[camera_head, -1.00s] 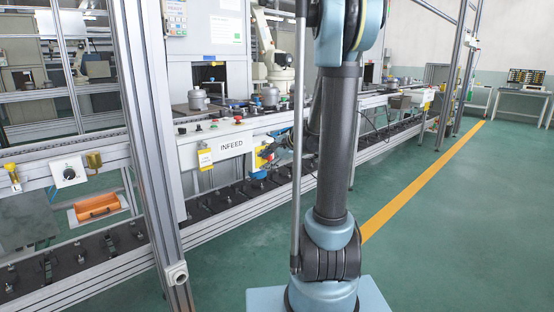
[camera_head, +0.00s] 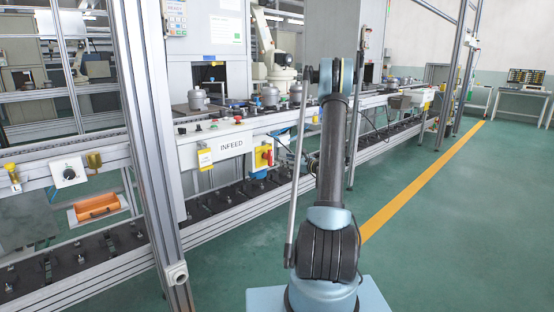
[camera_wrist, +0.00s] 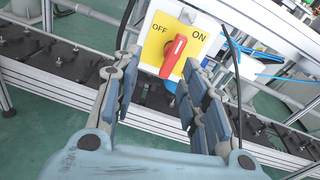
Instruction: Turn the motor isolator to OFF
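The motor isolator is a yellow plate (camera_wrist: 157,43) with a red handle (camera_wrist: 173,57) on a pale box, seen in the wrist view. The plate reads OFF at left and ON at right. The handle's upper end sits between the words, leaning slightly toward ON. The isolator (camera_head: 264,156) also shows in the head view, right of the INFEED sign. My gripper (camera_wrist: 165,70) is open and empty in the wrist view. Its fingers lie on either side of the handle's lower end in the picture, with no visible contact. I cannot make out the gripper in the head view.
A dark cable (camera_wrist: 233,60) and blue hoses (camera_wrist: 280,72) run right of the isolator. The conveyor rail (camera_wrist: 75,90) passes below. Open green floor lies right.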

